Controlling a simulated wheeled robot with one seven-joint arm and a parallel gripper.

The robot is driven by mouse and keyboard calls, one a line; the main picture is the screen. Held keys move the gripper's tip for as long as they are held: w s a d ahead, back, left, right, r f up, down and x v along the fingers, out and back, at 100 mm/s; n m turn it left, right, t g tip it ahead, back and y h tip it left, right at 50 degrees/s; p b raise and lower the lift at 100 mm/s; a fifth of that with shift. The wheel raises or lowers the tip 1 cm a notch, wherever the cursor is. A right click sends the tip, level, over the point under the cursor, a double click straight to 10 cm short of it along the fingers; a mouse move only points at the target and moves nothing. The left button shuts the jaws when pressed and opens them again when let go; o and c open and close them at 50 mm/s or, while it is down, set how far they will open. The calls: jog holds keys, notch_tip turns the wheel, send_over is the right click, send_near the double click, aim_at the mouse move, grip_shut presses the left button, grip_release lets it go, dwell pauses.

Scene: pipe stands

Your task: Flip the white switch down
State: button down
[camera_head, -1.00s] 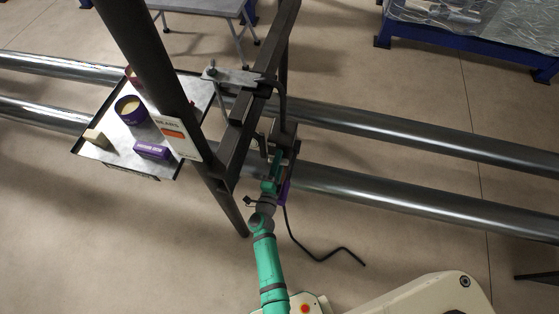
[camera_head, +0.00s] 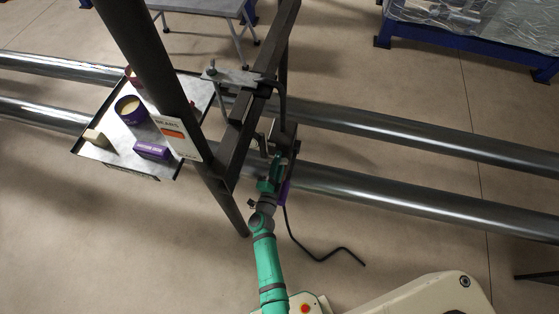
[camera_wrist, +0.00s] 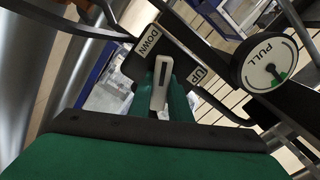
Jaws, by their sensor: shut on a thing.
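The white switch (camera_wrist: 160,82) shows in the wrist view as a pale lever with a dark slot. It stands between the two green fingers of my gripper (camera_wrist: 161,100), which is shut on it. A dark plate behind it bears a "DOWN" label (camera_wrist: 148,42) at upper left and an "UP" label (camera_wrist: 198,75) at right. In the head view my gripper (camera_head: 276,163) is at the dark box (camera_head: 283,135) on the metal frame. The switch itself is too small or hidden to make out there.
A round "PULL" dial (camera_wrist: 268,62) sits right of the switch. A dark upright post (camera_head: 150,60) and a metal tray (camera_head: 110,135) with small items stand to the left. Two large pipes (camera_head: 420,195) run behind. A bent black rod (camera_head: 325,254) hangs right of my arm.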

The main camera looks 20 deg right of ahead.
jog(key=shift+n, duration=0.7)
jog(key=c, duration=1.6)
grip_release()
jog(key=shift+c, duration=0.2)
jog(key=v, duration=1.1)
